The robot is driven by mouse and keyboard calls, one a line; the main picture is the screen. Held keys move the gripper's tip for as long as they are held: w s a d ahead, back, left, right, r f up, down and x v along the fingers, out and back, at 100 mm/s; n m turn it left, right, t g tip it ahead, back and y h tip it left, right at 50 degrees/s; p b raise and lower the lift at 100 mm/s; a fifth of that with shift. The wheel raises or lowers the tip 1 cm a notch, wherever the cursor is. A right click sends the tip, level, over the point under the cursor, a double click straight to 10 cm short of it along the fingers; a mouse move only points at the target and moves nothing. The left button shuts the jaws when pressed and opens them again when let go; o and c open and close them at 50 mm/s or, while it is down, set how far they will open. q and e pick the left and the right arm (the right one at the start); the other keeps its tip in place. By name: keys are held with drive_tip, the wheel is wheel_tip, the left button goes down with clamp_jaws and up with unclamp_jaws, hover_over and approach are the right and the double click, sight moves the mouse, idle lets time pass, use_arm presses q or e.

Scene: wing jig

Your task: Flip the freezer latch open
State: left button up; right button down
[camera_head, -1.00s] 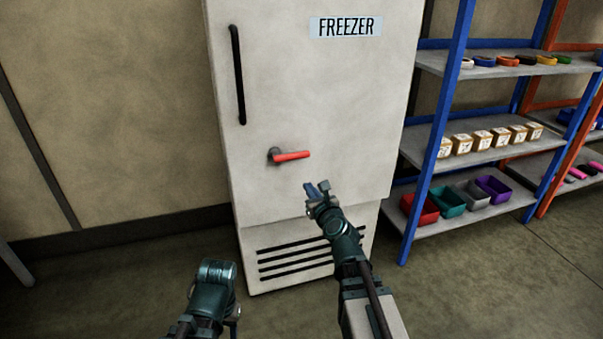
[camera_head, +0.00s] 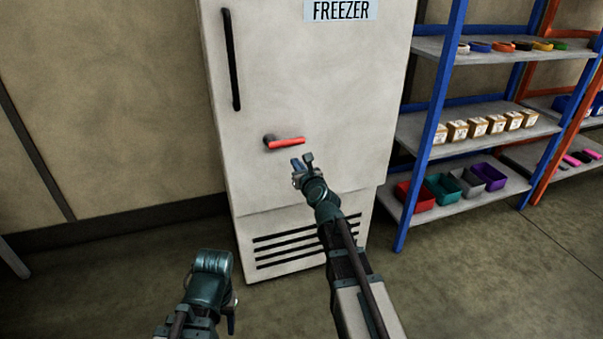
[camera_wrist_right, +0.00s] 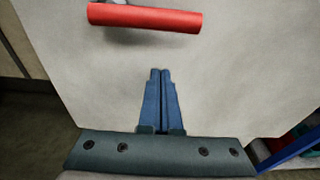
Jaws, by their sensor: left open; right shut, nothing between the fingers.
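The white freezer (camera_head: 305,85) stands upright with its door shut. Its latch (camera_head: 286,143) is a red handle on a dark pivot, lying almost level, pointing right. The latch also shows at the top of the right wrist view (camera_wrist_right: 145,18). My right gripper (camera_head: 301,163) is just below the latch, in front of the door. In the right wrist view its blue fingers (camera_wrist_right: 160,75) are together and empty, with a gap between their tips and the red handle. My left gripper (camera_head: 232,318) is low at the front left, away from the freezer; its fingers are mostly hidden.
A black vertical door handle (camera_head: 231,60) is above the latch. A blue-framed shelf (camera_head: 433,125) with bins and boxes stands close to the right of the freezer. The floor (camera_head: 120,275) at the left is clear.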

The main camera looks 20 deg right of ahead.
sight(295, 152)
drive_tip(key=w, duration=0.2)
drive_tip(key=shift+w+f, duration=0.25)
drive_tip(key=shift+w, duration=0.1)
drive_tip(key=r+p, duration=0.1)
drive_tip(key=s+r+p, duration=0.1)
drive_tip(key=r+p, duration=0.2)
drive_tip(key=shift+s+r, duration=0.1)
drive_tip(key=shift+s, duration=0.2)
